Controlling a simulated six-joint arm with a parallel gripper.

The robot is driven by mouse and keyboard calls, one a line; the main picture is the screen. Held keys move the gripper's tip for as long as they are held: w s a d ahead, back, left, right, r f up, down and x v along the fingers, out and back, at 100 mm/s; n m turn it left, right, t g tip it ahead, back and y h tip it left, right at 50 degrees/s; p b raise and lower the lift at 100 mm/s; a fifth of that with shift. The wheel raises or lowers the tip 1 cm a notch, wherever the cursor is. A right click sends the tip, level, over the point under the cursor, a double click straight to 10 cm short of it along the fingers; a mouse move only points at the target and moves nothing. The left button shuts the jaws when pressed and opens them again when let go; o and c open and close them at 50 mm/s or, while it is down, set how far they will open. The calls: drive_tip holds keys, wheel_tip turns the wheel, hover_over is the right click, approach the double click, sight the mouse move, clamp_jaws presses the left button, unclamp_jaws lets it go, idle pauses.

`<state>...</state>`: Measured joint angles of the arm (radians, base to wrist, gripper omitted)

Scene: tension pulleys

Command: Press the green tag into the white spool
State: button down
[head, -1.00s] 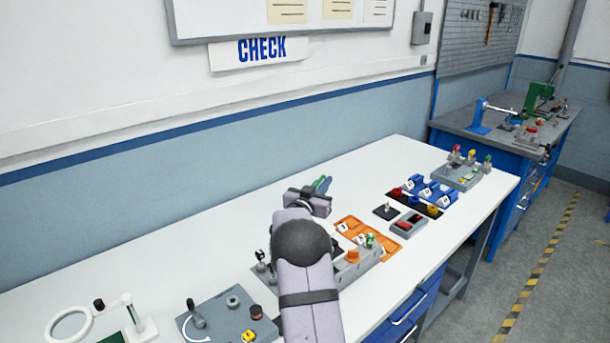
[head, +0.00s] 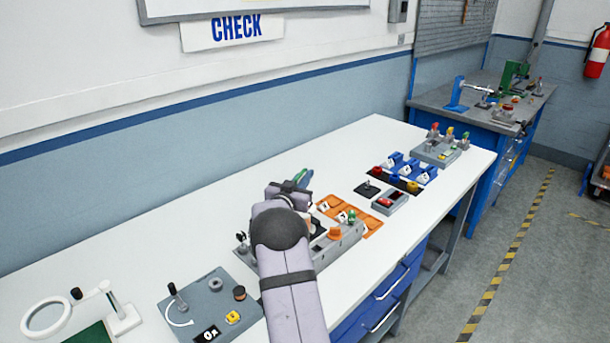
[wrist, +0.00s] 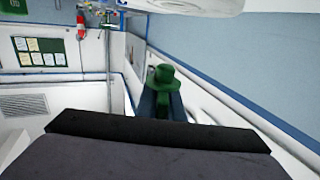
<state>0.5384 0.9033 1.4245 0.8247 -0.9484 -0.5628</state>
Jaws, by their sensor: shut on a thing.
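My gripper (head: 303,178) is above the white bench, its blue fingers pointing away from the head camera. In the wrist view the fingers (wrist: 160,100) are shut on a small green piece (wrist: 163,76), which I take to be the green tag. It shows only as a sliver of green in the head view. A grey fixture (head: 345,240) stands on the bench in front of the gripper, partly hidden by my arm. I cannot make out the white spool for certain; my arm may cover it.
An orange tray (head: 371,224) lies behind the fixture. Blue holders (head: 408,170) and a grey block with coloured knobs (head: 436,154) stand farther right. A grey plate (head: 207,308) and a ring magnifier (head: 47,318) are at left. The bench's back left is clear.

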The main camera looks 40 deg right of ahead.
drive_tip(key=shift+f+b, duration=1.1)
drive_tip(key=shift+f, duration=0.95)
drive_tip(key=shift+f+b, duration=0.4)
drive_tip(key=shift+b, duration=0.15)
idle(0.5)
drive_tip(key=shift+f+b, duration=0.8)
drive_tip(key=shift+f, duration=0.25)
drive_tip(key=shift+s+a+f, duration=0.1)
drive_tip(key=shift+s+f, duration=0.05)
drive_tip(key=shift+f, duration=0.35)
drive_tip(key=c, duration=1.8)
unclamp_jaws()
drive_tip(key=shift+r, duration=0.15)
drive_tip(key=shift+r, duration=0.15)
drive_tip(key=shift+r, duration=0.55)
wheel_tip(320, 180, up, 9)
drive_tip(key=shift+f+b, duration=0.15)
drive_tip(key=shift+b, duration=0.65)
